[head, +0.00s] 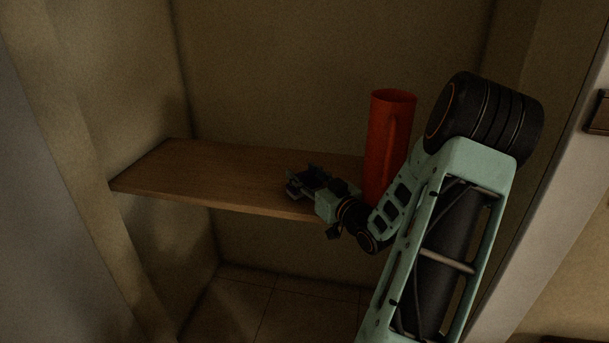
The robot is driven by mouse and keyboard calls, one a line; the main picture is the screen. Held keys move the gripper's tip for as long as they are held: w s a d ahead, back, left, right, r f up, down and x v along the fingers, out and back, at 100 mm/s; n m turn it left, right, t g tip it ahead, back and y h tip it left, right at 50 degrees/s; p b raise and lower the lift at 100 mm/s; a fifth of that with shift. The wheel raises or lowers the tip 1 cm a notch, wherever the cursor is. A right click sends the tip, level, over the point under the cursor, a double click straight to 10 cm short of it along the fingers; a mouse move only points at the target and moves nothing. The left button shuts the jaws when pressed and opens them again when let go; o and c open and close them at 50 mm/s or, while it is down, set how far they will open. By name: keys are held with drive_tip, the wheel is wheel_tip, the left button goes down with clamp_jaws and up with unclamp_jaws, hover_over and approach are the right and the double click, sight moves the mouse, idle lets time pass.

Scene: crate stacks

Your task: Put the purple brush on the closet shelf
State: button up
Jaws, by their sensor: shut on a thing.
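The closet shelf (215,178) is a brown wooden board across the closet. My gripper (300,182) is over the front middle part of the shelf, with its fingers pointing left. It is shut on a small dark thing, taken to be the purple brush. The fingers and the dim light mostly hide this thing, and its colour does not show clearly. I cannot tell whether it touches the board.
A tall red cylinder (390,140) stands at the right of the shelf, close behind my arm. The left part of the shelf is bare. Closet walls (290,70) close in the back and sides. A tiled floor (270,310) lies below.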

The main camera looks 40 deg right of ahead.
drive_tip(key=shift+f, duration=0.2)
drive_tip(key=o, duration=1.2)
drive_tip(key=shift+c, duration=0.2)
drive_tip(key=shift+r, duration=0.1)
drive_tip(key=shift+r, duration=0.2)
drive_tip(key=s, duration=0.8)
drive_tip(key=s+a, duration=0.1)
drive_tip(key=s, duration=0.3)
drive_tip(key=shift+p, duration=0.35)
drive_tip(key=shift+f, duration=0.1)
